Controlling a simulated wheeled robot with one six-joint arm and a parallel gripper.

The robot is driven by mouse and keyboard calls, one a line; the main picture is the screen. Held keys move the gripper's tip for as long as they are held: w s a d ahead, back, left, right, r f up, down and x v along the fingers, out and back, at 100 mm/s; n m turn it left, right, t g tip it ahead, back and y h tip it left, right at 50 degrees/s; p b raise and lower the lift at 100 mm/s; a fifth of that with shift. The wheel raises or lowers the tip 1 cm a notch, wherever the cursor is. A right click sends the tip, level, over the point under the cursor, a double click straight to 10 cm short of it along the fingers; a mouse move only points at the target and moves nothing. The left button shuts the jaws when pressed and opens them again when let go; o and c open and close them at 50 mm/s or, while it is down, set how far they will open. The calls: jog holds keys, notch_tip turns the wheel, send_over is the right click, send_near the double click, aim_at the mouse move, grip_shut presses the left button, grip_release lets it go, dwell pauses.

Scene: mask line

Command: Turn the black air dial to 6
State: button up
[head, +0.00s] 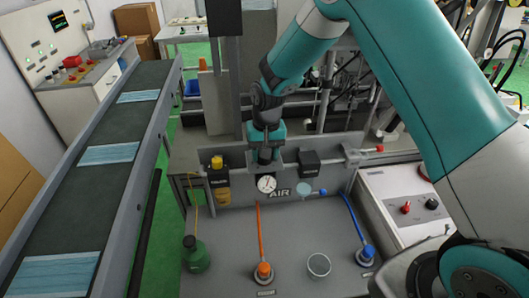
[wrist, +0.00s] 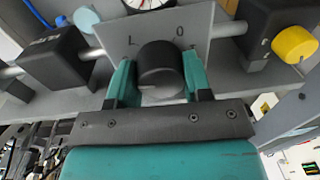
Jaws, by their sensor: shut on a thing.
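The black air dial (wrist: 160,62) sits on a grey plate (wrist: 120,38) in the wrist view, with marks around it, one reading like 0. My gripper (wrist: 158,78) is shut on the dial, one teal finger on each side. No pointer shows clearly on the dial, so I cannot tell its setting. In the head view my gripper (head: 264,154) reaches down to the pipe panel and hides the dial. The round white gauge (head: 266,184) is just below it, beside the AIR label (head: 280,192).
A yellow knob (head: 216,162) is left of my gripper and a black box (head: 309,163) is right. A green bottle (head: 195,254), an orange hose (head: 259,232), a metal cup (head: 318,265) and a blue fitting (head: 367,253) stand in front. A conveyor (head: 90,185) with masks runs along the left.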

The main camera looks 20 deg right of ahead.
jog(key=o, duration=0.9)
jog(key=r+b, duration=0.1)
jog(key=r, duration=0.4)
jog(key=r+b, duration=0.1)
jog(key=r, duration=0.5)
jog(key=d+r+b, duration=0.1)
jog(key=r, duration=0.5)
jog(key=shift+r+b, duration=0.25)
jog(key=shift+b, duration=0.05)
jog(key=shift+s+a, duration=0.1)
jog(key=shift+s, duration=0.05)
jog(key=s+a+n+y, duration=0.1)
jog(key=s+a+n, duration=0.1)
jog(key=s, duration=0.8)
jog(key=s+a+r+n+y, duration=0.1)
jog(key=s+n, duration=0.3)
jog(key=s, duration=0.6)
jog(key=s+a+n+y, duration=0.1)
jog(key=s+a+n, duration=0.1)
jog(key=s, duration=0.8)
jog(key=shift+a+r+n+y, duration=0.15)
jog(key=shift+a+n+y, duration=0.15)
jog(key=shift+n, duration=0.3)
